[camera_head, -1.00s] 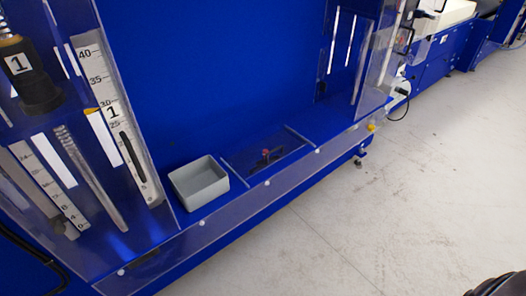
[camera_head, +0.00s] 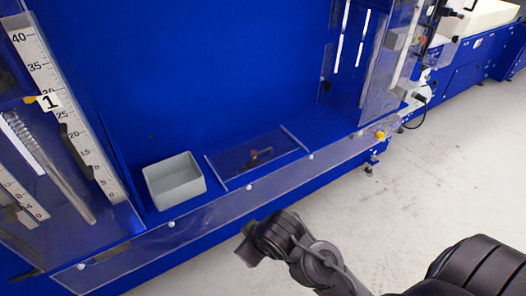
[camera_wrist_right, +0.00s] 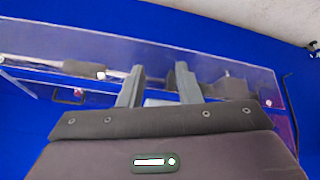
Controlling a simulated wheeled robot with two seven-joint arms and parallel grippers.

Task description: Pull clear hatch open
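The clear hatch (camera_head: 228,168) lies as a flat transparent panel in the floor of the blue machine, right of a grey bin. A small dark handle with a red part (camera_head: 258,156) sits on it. The hatch looks shut. My right gripper (camera_head: 246,250) is in front of the machine's clear front rail, below and apart from the hatch. In the right wrist view my right gripper (camera_wrist_right: 158,76) has its two fingers apart with nothing held between them. Clear panel edges lie beyond the fingers. My left gripper is not in view.
The grey bin (camera_head: 174,181) stands left of the hatch. A low clear rail (camera_head: 215,210) runs along the machine's front edge. A numbered scale (camera_head: 65,110) and spring stand at left. Grey floor (camera_head: 440,180) is open at right.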

